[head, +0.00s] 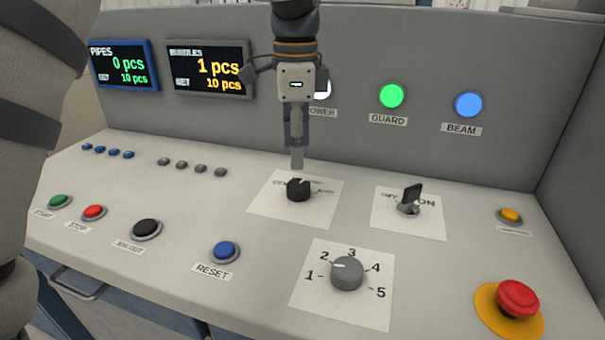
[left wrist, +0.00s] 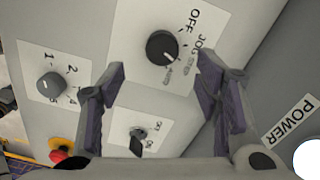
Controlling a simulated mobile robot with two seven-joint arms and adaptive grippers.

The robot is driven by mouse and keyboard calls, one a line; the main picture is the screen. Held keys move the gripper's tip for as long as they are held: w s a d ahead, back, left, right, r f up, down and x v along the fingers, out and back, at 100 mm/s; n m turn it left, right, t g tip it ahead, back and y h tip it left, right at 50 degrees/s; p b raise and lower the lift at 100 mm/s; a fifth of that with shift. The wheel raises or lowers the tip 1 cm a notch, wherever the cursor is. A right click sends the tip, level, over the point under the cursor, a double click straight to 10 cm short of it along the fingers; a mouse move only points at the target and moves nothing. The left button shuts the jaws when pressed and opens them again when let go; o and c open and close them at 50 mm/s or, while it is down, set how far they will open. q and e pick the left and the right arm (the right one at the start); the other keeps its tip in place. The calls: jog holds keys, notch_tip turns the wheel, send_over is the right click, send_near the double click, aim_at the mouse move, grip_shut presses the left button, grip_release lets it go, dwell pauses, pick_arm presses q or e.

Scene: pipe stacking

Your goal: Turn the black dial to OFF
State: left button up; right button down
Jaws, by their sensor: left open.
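The black dial (head: 298,190) sits on a white label plate on the sloped console. In the left wrist view the dial (left wrist: 162,47) shows near the top, with the words OFF and JOG and a blurred third label around it. I cannot tell which mark its pointer faces. My left gripper (head: 297,160) hangs just above and behind the dial in the head view, fingers pointing down. In the left wrist view the left gripper (left wrist: 162,70) is open, its two fingers apart on either side of the dial's line, with nothing between them. My right gripper is not in view.
A black toggle switch (head: 411,198) stands right of the dial. A grey numbered knob (head: 347,273) is in front. A red emergency button (head: 517,299) is at front right, a blue RESET button (head: 224,250) at front left. The upright panel (head: 350,60) rises behind.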

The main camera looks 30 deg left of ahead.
aim_at(298, 184)
pick_arm(q)
jog(key=f, duration=0.7)
jog(key=shift+w+f, duration=0.2)
jog(key=shift+f, duration=0.2)
jog(key=c, duration=1.2)
